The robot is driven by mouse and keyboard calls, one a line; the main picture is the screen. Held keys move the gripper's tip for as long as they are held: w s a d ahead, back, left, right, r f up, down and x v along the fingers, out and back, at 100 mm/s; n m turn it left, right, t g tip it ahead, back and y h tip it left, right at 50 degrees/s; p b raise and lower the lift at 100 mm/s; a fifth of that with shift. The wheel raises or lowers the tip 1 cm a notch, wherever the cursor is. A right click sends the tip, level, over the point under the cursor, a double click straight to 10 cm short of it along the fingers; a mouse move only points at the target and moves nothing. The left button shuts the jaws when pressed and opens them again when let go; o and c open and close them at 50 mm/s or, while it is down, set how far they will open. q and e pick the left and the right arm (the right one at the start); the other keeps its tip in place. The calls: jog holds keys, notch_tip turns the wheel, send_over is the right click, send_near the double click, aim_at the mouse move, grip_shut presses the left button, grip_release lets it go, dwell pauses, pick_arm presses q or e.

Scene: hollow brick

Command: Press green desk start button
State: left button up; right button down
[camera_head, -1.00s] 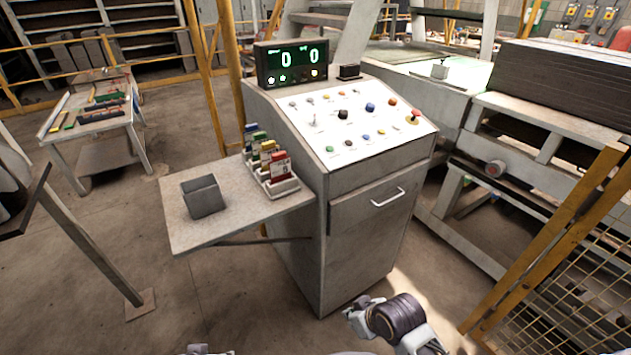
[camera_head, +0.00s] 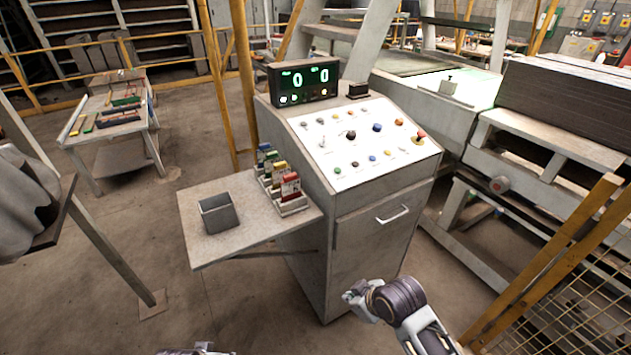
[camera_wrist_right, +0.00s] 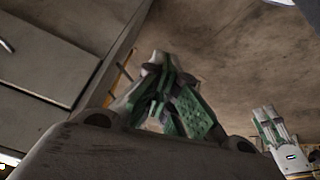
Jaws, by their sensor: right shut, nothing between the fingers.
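The control desk (camera_head: 360,240) stands in the middle of the head view with a sloped white panel of coloured buttons. The green button (camera_head: 337,170) is at the panel's lower left corner, uncovered. My right arm comes in at the bottom, in front of the desk and below the panel. My right gripper (camera_wrist_right: 168,110), with green finger pads, is shut and empty in the right wrist view, apart from the desk front. My left gripper (camera_wrist_right: 272,128) shows small at the right of that view; its finger opening is unclear. In the head view only a sliver of the left arm shows.
A side shelf (camera_head: 195,250) juts left from the desk, carrying a grey bin (camera_head: 218,214) and a coloured card rack (camera_head: 282,187). A display (camera_head: 305,83) tops the desk. A yellow mesh fence (camera_head: 560,285) stands at right. Floor before the desk is clear.

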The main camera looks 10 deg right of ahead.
pick_arm(q)
jog(key=s+a+f+g+p, duration=0.1)
jog(key=s+f+p, duration=0.25)
jog(key=f, duration=0.75)
jog(key=s+a+f+g+p, duration=0.15)
jog(key=s+f, duration=0.25)
jog(key=f, duration=0.7)
pick_arm(e)
jog(key=w+a+r+n+t+y, duration=0.1)
jog(key=w+a+r+n+t, duration=0.1)
jog(key=w+r+n, duration=0.65)
jog(key=w+a+r+n+t+y, duration=0.1)
jog(key=w+a+r+n+y, duration=0.1)
jog(key=w+r+n, duration=0.65)
pick_arm(q)
jog(key=s+a+f, duration=0.3)
jog(key=s+f, duration=1.1)
jog(key=s, duration=0.5)
jog(key=shift+a+f+y, duration=0.15)
jog(key=shift+y, duration=0.25)
pick_arm(e)
jog(key=w+d+r+n+t, duration=0.1)
jog(key=w+d+r+n, duration=0.3)
jog(key=w, duration=0.4)
jog(key=w+d+r+n+t, duration=0.1)
jog(key=w+d+r+n, duration=0.3)
jog(key=w+d+r, duration=0.2)
jog(key=shift+w+r+t, duration=0.4)
jog(key=shift+w+r, duration=0.6)
jog(key=shift+r, duration=0.4)
